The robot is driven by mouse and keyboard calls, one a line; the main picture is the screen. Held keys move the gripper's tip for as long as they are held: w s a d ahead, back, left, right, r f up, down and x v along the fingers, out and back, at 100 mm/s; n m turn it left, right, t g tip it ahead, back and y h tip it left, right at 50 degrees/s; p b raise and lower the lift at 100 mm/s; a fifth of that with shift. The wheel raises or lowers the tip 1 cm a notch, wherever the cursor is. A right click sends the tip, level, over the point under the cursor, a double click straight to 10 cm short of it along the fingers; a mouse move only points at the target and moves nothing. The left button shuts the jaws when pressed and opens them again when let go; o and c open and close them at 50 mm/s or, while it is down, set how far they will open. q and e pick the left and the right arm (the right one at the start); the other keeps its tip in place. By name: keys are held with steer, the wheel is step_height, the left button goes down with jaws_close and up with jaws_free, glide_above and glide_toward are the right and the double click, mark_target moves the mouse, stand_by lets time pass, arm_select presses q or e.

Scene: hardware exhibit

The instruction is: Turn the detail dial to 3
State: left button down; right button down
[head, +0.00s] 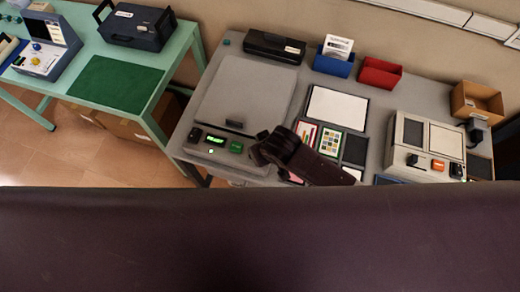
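No dial labelled "detail" can be made out at this size. A grey flatbed scanner-like unit (243,92) sits at the left of the grey table. Its front strip has a lit green display (215,140), a green button or panel (236,147) and a tiny white spot below them. My dark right gripper (258,151) is over the right end of this strip, its arm coming from the right. It hides what lies beneath. Its fingers are too dark and small to show whether they are open. My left gripper is not in view.
Colour cards (330,142) lie right of the gripper. Blue (334,65) and red (380,74) bins stand behind. A beige device (425,145) with switches is at right. A teal table (72,50) at left holds a knobbed console (45,48). My dark body blocks the bottom.

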steer(key=m, duration=0.2)
steer(key=m+h, duration=0.1)
steer(key=shift+a+r+m+t, duration=0.2)
steer(key=shift+a+m+t, duration=0.1)
steer(key=shift+m+t, duration=0.1)
steer(key=shift+w+m+h, duration=0.1)
steer(key=shift+m+h, duration=0.7)
steer(key=shift+m, duration=0.8)
steer(key=c, duration=2)
jaws_free()
steer(key=shift+o, duration=1.4)
steer(key=shift+f, duration=0.1)
steer(key=v, duration=0.7)
steer(key=shift+r, duration=0.3)
